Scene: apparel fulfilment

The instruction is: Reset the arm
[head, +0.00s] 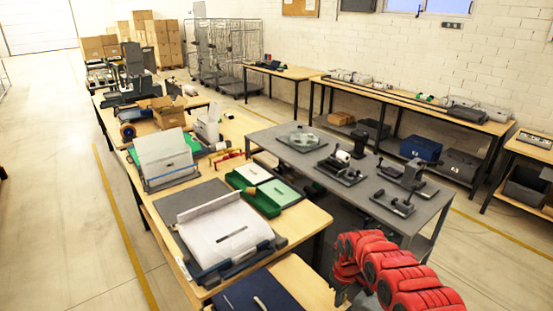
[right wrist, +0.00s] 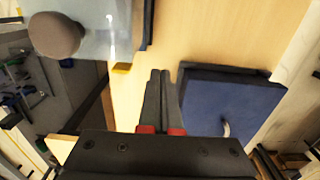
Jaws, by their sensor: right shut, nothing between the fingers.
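My right gripper (right wrist: 161,74) shows in the right wrist view with its two dark fingers together and nothing between them. It is over a light wood table top (right wrist: 205,35), apart from the things around it. A dark blue flat case (right wrist: 205,105) with a pale handle is just right of the fingers. The blue case also shows at the bottom of the head view (head: 240,297). My red and black right arm is at the lower right of the head view, and its fingers cannot be made out there. My left gripper is in neither view.
A large white-topped press (head: 218,238), a green tray (head: 268,192) and a white panel (head: 163,158) crowd the wooden table. A grey table (head: 330,190) with small black devices stands right of it. Open floor (head: 60,220) lies at left.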

